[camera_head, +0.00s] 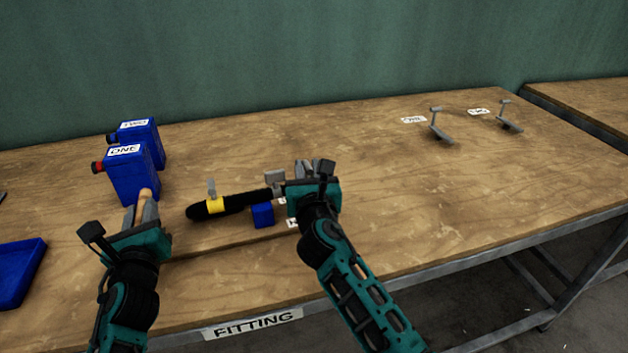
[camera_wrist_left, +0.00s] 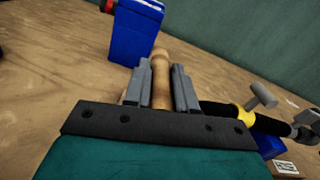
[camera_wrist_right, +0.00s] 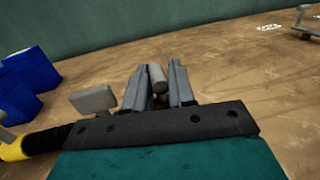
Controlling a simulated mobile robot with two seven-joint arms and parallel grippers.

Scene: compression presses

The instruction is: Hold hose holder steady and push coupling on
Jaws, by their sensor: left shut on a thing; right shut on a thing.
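A black hose (camera_head: 238,202) with a yellow band (camera_head: 215,206) and a grey handle standing up from it lies across a blue block (camera_head: 263,214), perhaps the hose holder. My left gripper (camera_head: 146,210) is shut on a light wooden handle (camera_wrist_left: 161,78), left of the hose and apart from it. My right gripper (camera_head: 316,170) is at the hose's right end, shut on a grey cylindrical piece (camera_wrist_right: 157,77), perhaps part of the coupling. A grey flat lever (camera_wrist_right: 95,99) stands beside its fingers. The joint between hose and coupling is partly hidden by the right gripper.
A blue tray (camera_head: 20,272) is at the left. Two grey levered fittings (camera_head: 440,127) (camera_head: 509,117) lie at the back right. The table's right middle is clear.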

